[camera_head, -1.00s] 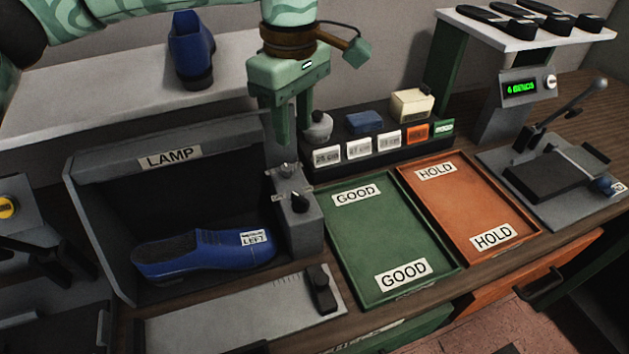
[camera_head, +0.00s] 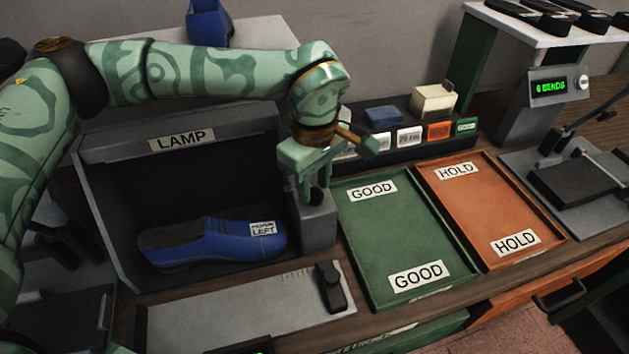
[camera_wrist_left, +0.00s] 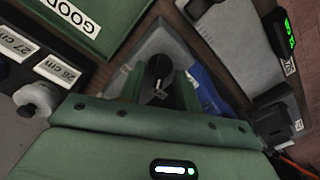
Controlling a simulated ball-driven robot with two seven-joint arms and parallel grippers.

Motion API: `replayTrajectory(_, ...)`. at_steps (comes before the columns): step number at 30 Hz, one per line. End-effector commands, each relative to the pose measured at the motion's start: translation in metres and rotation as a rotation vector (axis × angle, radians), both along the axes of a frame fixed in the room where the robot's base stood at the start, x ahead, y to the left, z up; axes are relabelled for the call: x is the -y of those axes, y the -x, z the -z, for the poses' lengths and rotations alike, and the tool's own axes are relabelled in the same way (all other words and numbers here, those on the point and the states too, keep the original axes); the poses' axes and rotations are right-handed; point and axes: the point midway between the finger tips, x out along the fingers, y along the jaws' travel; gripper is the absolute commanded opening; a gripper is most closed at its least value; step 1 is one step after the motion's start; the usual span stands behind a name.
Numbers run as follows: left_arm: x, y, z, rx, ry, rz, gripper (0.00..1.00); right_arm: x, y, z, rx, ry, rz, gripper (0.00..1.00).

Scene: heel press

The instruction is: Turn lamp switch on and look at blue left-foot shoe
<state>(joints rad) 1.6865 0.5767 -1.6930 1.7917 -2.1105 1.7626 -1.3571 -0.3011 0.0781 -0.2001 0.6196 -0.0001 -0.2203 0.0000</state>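The grey lamp booth (camera_head: 108,150) with a LAMP label stands at left, and its inside is dark. The blue left-foot shoe (camera_head: 215,243) lies inside it, its label reading LEFT, toe pointing right. The switch box (camera_head: 318,228) stands at the booth's right side. Its black knob (camera_wrist_left: 157,70) shows in the left wrist view. My left gripper (camera_head: 312,195) points down over the switch box. In the wrist view its fingers stand apart, one on each side of the knob; I cannot tell whether they touch it. My right gripper is in no view.
A green GOOD tray (camera_head: 405,240) and an orange HOLD tray (camera_head: 490,205) lie empty to the right. A label rack (camera_head: 385,140) stands behind them. A measuring plate (camera_head: 240,315) lies in front of the booth. Another blue shoe (camera_head: 208,25) stands on the shelf behind.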

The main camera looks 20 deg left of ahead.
Motion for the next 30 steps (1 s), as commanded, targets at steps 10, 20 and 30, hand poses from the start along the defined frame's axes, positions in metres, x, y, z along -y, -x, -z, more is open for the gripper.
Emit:
replayTrajectory(10,0.000,0.000,0.001,0.000,-0.001,0.000,0.09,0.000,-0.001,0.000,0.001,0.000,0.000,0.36)
replayTrajectory(20,0.000,0.000,0.000,0.000,-0.001,0.010,0.00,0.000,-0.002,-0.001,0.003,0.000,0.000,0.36)
replayTrajectory(30,0.000,0.000,-0.003,0.002,-0.001,0.166,0.00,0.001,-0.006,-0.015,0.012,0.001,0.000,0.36)
